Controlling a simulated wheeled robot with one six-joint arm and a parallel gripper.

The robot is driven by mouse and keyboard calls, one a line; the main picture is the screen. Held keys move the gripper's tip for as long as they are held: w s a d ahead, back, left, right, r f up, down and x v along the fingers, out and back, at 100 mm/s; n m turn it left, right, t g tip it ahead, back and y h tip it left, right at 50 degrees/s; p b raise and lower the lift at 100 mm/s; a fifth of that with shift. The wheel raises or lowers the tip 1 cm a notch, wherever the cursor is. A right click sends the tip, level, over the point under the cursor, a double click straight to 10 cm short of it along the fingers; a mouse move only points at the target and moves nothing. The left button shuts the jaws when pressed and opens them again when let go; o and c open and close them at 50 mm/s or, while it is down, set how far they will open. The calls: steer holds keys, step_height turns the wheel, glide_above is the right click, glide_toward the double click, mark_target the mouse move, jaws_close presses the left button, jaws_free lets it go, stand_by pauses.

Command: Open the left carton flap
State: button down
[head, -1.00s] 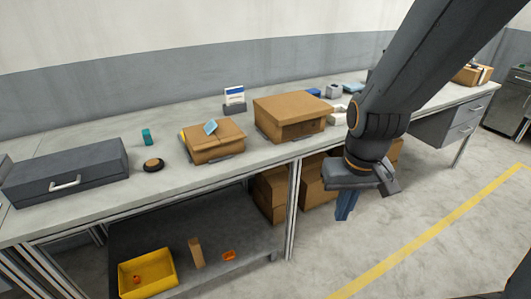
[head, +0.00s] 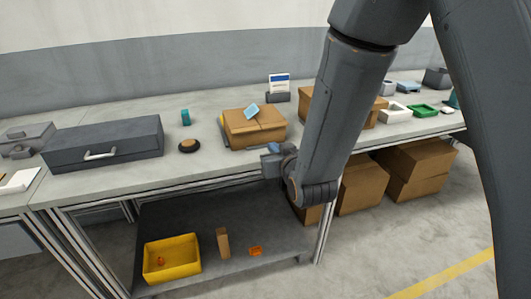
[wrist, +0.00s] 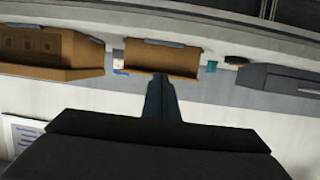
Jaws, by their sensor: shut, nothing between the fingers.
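A small brown carton (head: 262,137) stands on the bench with a light blue card (head: 251,111) on its top. Its top looks closed, with a seam; I cannot make out each flap's edge. In the wrist view, which looks upside down, the small carton (wrist: 160,62) is straight beyond the fingers. My gripper (head: 272,152) is shut and empty, near the bench's front edge, just in front of the small carton. It also shows in the wrist view (wrist: 160,82). A larger carton (head: 307,103) is partly hidden behind my arm.
A grey case (head: 105,142) and a dark round item (head: 189,146) lie left of the carton, with a teal cylinder (head: 185,117) behind. A card stand (head: 278,90) is at the back. Below, the shelf holds a yellow bin (head: 172,258).

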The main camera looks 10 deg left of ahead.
steer(key=w+a+f+y+b, duration=0.1)
steer(key=w+a+f+b, duration=0.1)
steer(key=a, duration=0.3)
steer(key=shift+w+f+t+b, duration=0.3)
steer(key=shift+w+t+b, duration=0.15)
steer(key=shift+w, duration=0.2)
steer(key=shift+w, duration=0.1)
stand_by(1.4)
steer(key=shift+r+b+x, duration=0.15)
steer(key=shift+b+x, duration=0.1)
steer(key=shift+x, duration=0.65)
steer(key=shift+r+b+x, duration=0.2)
steer(key=shift+x, duration=0.7)
steer(key=shift+r+b+x, duration=0.15)
steer(key=shift+b+x, duration=0.1)
steer(key=shift+x, duration=0.6)
steer(key=shift+w+a, duration=0.1)
steer(key=shift+a, duration=0.05)
